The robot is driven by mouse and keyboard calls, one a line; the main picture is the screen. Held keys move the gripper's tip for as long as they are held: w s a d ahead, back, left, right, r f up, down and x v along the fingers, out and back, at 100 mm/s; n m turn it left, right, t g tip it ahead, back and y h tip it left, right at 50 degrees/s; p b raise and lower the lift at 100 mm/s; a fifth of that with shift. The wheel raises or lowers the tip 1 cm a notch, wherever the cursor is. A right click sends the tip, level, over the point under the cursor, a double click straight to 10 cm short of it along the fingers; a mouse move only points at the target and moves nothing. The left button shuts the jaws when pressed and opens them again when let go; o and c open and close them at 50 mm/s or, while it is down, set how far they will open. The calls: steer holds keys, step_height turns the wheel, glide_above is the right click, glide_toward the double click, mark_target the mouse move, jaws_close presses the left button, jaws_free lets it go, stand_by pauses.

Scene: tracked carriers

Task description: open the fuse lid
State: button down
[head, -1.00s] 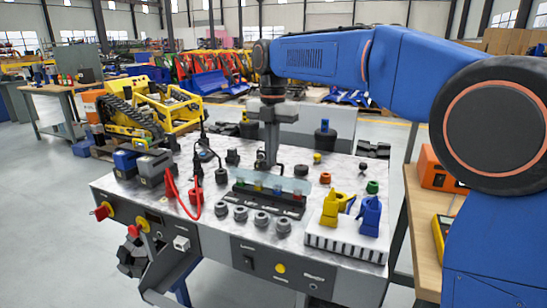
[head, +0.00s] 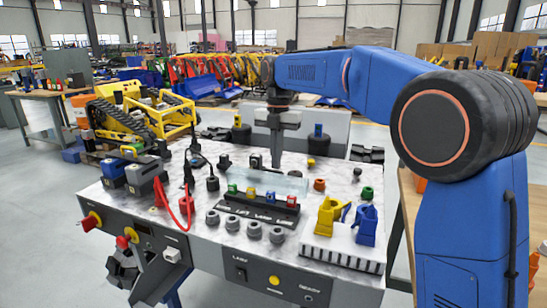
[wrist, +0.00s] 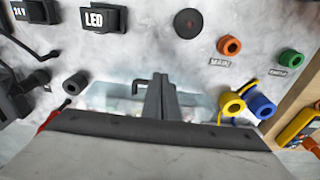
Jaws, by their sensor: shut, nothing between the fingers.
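The fuse lid (head: 284,182) is a clear pale pane at the back of the black fuse block (head: 256,214). In the head view it stands tilted up behind the coloured fuses (head: 251,192), which show uncovered; its exact angle is hard to tell. In the wrist view the lid (wrist: 120,101) is a pale translucent strip, with a dark hooked handle (wrist: 142,84) beside my fingers. My gripper (head: 276,166) is shut and empty, pointing down just behind or at the lid. It also shows in the wrist view (wrist: 160,82). I cannot tell whether it touches the lid.
Grey round knobs (head: 254,229) line the front of the block. A white rack (head: 340,246) with yellow and blue clamps stands at right. A red cable (head: 166,202) and grey-blue boxes (head: 146,178) are at left. Orange (head: 319,185) and green (head: 366,193) sockets sit behind the rack.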

steer(key=shift+w+d+f, duration=0.15)
steer(key=shift+w+f, duration=0.3)
steer(key=shift+f, duration=0.2)
steer(key=shift+w+d+f, duration=0.15)
steer(key=shift+w+f, duration=0.3)
steer(key=shift+f, duration=0.2)
step_height(320, 180, up, 17)
steer(key=w, duration=0.1)
steer(key=m+t+y, duration=0.2)
steer(key=m+t, duration=0.1)
steer(key=m, duration=1.5)
glide_above(270, 170)
steer(key=s+d, duration=0.1)
step_height(270, 170, down, 13)
steer(key=shift+d+r, duration=0.1)
steer(key=shift+r, duration=0.1)
steer(key=shift+w+f, duration=0.1)
steer(key=shift+f, duration=0.5)
steer(key=shift+w+d, duration=0.1)
